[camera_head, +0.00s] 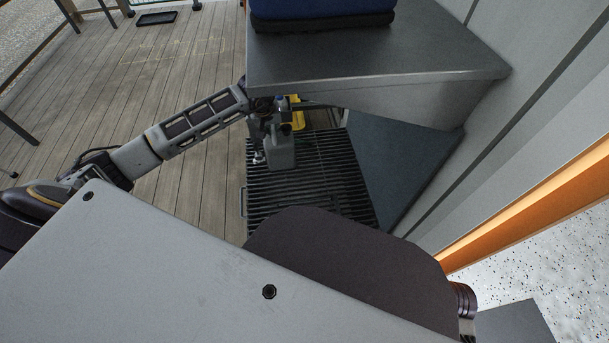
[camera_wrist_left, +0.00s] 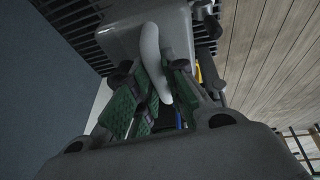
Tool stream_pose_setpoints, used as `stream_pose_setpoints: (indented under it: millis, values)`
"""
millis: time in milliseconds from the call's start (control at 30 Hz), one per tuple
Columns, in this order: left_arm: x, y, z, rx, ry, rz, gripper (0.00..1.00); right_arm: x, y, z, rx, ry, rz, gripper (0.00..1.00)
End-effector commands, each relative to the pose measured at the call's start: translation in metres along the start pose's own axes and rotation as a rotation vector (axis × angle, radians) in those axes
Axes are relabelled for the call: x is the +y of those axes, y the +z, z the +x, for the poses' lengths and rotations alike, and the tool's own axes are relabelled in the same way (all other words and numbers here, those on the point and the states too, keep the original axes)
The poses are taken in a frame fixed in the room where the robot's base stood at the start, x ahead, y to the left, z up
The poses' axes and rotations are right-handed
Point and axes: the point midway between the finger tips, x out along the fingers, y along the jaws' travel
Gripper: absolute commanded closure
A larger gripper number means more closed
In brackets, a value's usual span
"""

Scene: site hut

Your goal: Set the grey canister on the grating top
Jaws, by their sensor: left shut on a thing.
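The grey canister (camera_head: 281,153) hangs upright, or nearly so, at the end of my left arm in the head view. My left gripper (camera_head: 272,118) is shut on its handle, and the canister partly hides the fingers. In the left wrist view the canister's grey body (camera_wrist_left: 150,28) and curved handle (camera_wrist_left: 154,60) show, with the green-padded fingers of my left gripper (camera_wrist_left: 155,95) around the handle. The dark slatted grating top (camera_head: 318,182) lies below and behind the canister. I cannot tell whether the canister's base touches the slats. My right gripper is out of view.
A grey shelf (camera_head: 375,65) overhangs the far part of the grating and carries a dark blue folded-looking stack (camera_head: 320,8). A yellow item (camera_head: 298,119) shows behind the canister. A blue-grey panel (camera_head: 395,160) and wall stand at right. Plank decking (camera_head: 190,80) is open at left.

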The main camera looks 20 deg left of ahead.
Motion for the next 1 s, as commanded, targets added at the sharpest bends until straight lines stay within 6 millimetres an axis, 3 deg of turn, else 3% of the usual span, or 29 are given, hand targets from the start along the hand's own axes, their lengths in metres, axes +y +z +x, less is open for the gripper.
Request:
stream_pose_setpoints:
  millis: [667, 1000]
  values:
    - [0.002, -0.004, -0.003, 0.009, 0.006, -0.001, 1.0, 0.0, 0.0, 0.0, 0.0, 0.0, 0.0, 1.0]
    - [0.01, -0.016, -0.014, 0.007, 0.005, 0.0, 1.0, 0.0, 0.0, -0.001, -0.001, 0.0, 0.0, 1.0]
